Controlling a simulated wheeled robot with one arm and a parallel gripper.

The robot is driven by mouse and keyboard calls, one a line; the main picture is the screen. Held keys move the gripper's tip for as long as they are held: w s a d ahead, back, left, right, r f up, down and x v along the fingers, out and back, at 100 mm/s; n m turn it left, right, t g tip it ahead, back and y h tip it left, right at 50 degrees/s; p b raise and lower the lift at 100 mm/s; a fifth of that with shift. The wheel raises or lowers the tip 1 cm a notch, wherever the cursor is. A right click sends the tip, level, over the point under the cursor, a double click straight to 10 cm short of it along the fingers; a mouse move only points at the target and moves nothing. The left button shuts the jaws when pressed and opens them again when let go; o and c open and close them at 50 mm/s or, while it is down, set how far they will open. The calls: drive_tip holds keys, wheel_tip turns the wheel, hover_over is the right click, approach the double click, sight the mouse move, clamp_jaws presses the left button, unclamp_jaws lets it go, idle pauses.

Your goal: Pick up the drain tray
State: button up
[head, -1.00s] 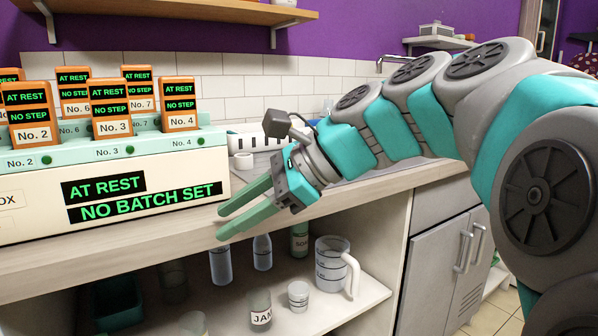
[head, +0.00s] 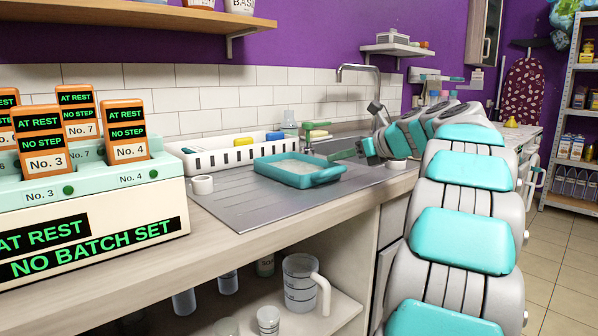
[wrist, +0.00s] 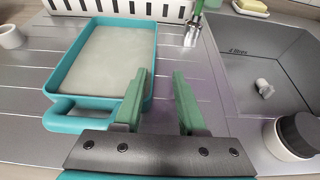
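The drain tray appears to be the teal tray (head: 300,180) with a pale flat inside, lying on the metal draining board beside the sink. In the wrist view the tray (wrist: 68,64) is on the left, its looped handle toward me at the lower left. My gripper (wrist: 163,74) is open and empty, its two green fingers apart over the board just right of the tray. The left finger overlaps the tray's near right corner in the picture; I cannot tell if they touch. In the head view my gripper (head: 345,154) is at the tray's right, partly hidden by my arm.
A white slotted rack (head: 225,156) stands behind the tray. The sink (wrist: 268,58) lies right of my gripper, with a dark-lidded container (wrist: 292,136) nearby. A white roll (head: 202,185) sits left on the draining board (head: 250,212).

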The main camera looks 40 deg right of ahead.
sight(321, 161)
drive_tip(key=shift+a+x, duration=0.2)
drive_tip(key=shift+x, duration=0.95)
drive_tip(key=shift+a+x, duration=0.2)
drive_tip(key=shift+x, duration=0.9)
drive_tip(key=shift+a+x, duration=0.15)
drive_tip(key=shift+x, duration=1)
clamp_jaws()
